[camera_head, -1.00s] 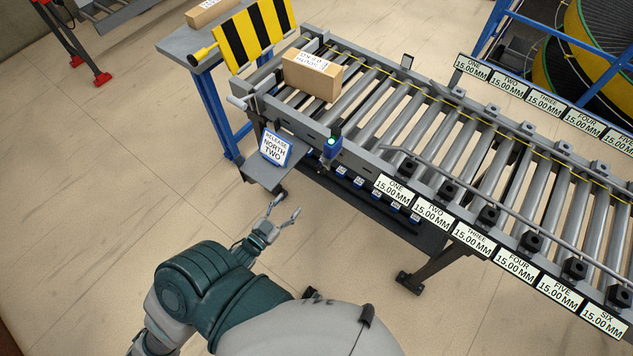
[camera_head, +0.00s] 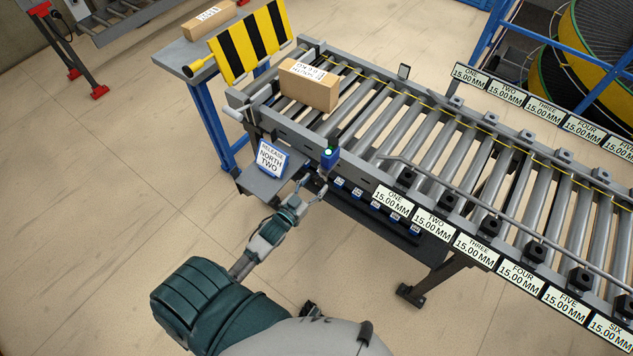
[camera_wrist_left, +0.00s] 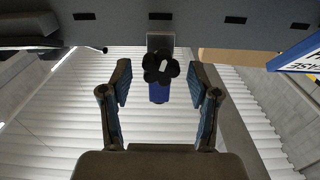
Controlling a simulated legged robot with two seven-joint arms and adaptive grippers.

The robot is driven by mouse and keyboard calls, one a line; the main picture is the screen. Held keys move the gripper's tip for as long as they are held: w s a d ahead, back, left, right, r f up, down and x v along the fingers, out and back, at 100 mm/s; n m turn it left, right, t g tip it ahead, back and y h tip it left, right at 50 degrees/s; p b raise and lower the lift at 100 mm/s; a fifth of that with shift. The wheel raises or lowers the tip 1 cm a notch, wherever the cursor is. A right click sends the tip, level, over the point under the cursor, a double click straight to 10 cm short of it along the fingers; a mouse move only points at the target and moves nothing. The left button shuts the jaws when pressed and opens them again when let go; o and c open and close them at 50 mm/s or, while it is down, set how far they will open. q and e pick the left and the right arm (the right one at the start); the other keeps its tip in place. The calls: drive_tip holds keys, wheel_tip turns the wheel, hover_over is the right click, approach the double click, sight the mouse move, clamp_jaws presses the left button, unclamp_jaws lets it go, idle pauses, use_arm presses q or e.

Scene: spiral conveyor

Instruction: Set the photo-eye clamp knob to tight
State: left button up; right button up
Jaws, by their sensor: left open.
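The photo-eye (camera_head: 330,156) is a small blue box with a green light, mounted on the near side rail of the roller conveyor. In the left wrist view its clamp knob (camera_wrist_left: 161,69) is a black lobed knob with a pale mark, in front of the blue body (camera_wrist_left: 159,93). My left gripper (camera_head: 312,187) is open and empty, just below and in front of the photo-eye. In the left wrist view its two fingers stand on either side of the knob, apart from it. My right gripper is out of view.
A release sign (camera_head: 271,158) stands on a small grey shelf left of the photo-eye. A carton (camera_head: 309,87) rests on the rollers behind. A crank handle (camera_head: 235,114) sticks out at the conveyor's left end. Millimetre labels (camera_head: 393,201) line the rail to the right.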

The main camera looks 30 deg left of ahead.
use_arm(q)
drive_tip(key=shift+w, duration=0.75)
drive_tip(key=c, duration=1.2)
drive_tip(key=shift+o, duration=0.2)
drive_tip(key=shift+r+m+p, duration=0.1)
drive_tip(key=shift+m+p, duration=0.3)
drive_tip(key=shift+p, duration=0.05)
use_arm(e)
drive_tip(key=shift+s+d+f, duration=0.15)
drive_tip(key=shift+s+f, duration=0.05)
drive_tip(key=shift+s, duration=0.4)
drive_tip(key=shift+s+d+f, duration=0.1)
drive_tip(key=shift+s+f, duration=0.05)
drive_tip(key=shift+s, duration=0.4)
use_arm(q)
drive_tip(key=o, duration=1.2)
drive_tip(key=shift+c, duration=0.2)
